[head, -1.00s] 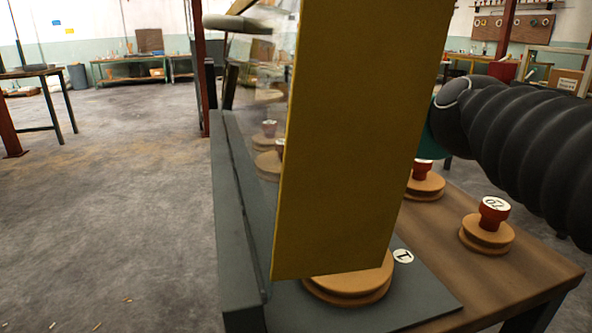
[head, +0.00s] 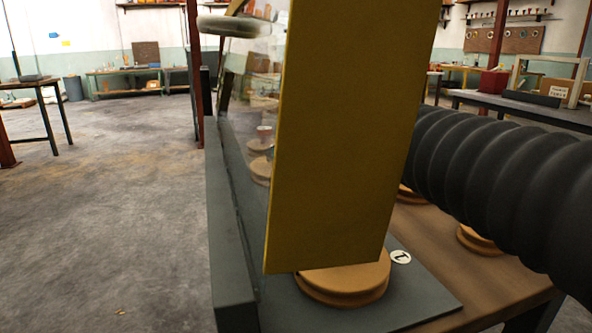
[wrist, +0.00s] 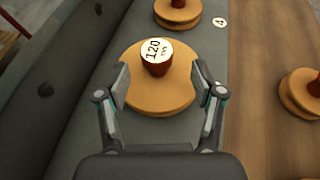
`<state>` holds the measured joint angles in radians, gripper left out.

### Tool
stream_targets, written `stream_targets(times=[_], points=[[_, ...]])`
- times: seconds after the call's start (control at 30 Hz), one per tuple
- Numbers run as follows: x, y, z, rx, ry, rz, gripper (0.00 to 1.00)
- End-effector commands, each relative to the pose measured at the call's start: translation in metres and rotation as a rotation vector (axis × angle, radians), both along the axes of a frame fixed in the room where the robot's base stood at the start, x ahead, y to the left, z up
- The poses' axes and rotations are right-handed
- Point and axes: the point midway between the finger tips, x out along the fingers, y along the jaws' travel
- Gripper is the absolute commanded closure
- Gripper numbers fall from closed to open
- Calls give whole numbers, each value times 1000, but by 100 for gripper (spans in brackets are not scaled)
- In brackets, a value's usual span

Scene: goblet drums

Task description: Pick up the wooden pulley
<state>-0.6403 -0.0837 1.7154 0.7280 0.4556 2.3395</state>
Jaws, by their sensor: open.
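In the wrist view, a round wooden pulley (wrist: 150,100) with a dark red knob lies on a grey board. The knob's white top reads 120. My gripper (wrist: 161,78) is open, with one finger on each side of the knob, over the pulley's disc. Whether the fingers touch anything is unclear. In the head view, a wooden pulley (head: 345,283) shows below a yellow panel that hides its top. My gripper's fingers cannot be seen in that view.
In the wrist view, another pulley (wrist: 178,14) lies just beyond, and one (wrist: 300,95) sits right on brown wood. In the head view, the upright yellow panel (head: 335,140) blocks much of the bench. A clear pane stands left of it. Open floor (head: 100,220) lies left.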

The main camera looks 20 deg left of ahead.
Motion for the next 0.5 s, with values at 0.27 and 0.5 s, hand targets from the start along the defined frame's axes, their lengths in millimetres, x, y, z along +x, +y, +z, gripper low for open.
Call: stream_targets(times=[0.27,0.5], points=[[17,30,-17,-1,1,1,32],[22,36,-18,0,0,0,32]])
